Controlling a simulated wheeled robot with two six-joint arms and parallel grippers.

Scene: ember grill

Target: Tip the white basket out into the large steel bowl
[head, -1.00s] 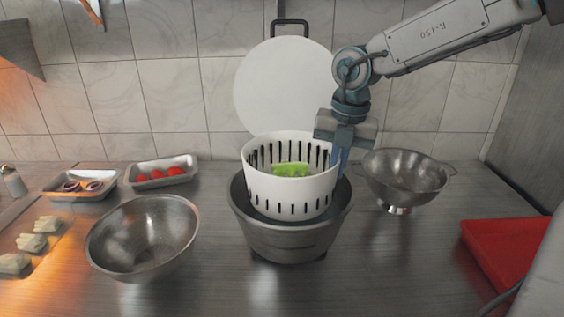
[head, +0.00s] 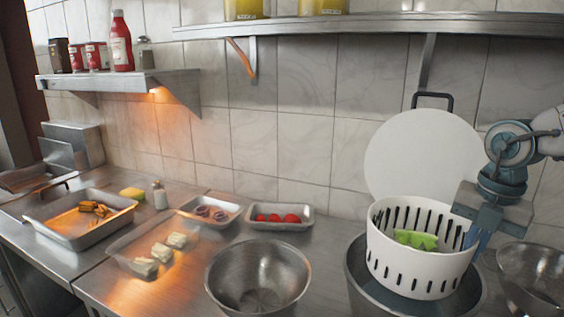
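The white slotted basket (head: 420,262) holds green leaves (head: 415,239) and stays upright at the right of the head view. Its slotted wall and base edge show above the rim of the grey spinner bowl (head: 359,287). My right gripper (head: 473,236) is shut on the basket's right rim, one finger hidden. The large steel bowl (head: 258,276) stands empty on the counter, left of the basket. My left gripper is not in view.
A white round lid (head: 422,155) leans on the wall behind the basket. A steel colander (head: 535,275) stands at right. Trays of tomatoes (head: 278,218) and onion (head: 209,212) lie behind the bowl. A shelf (head: 380,27) runs above.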

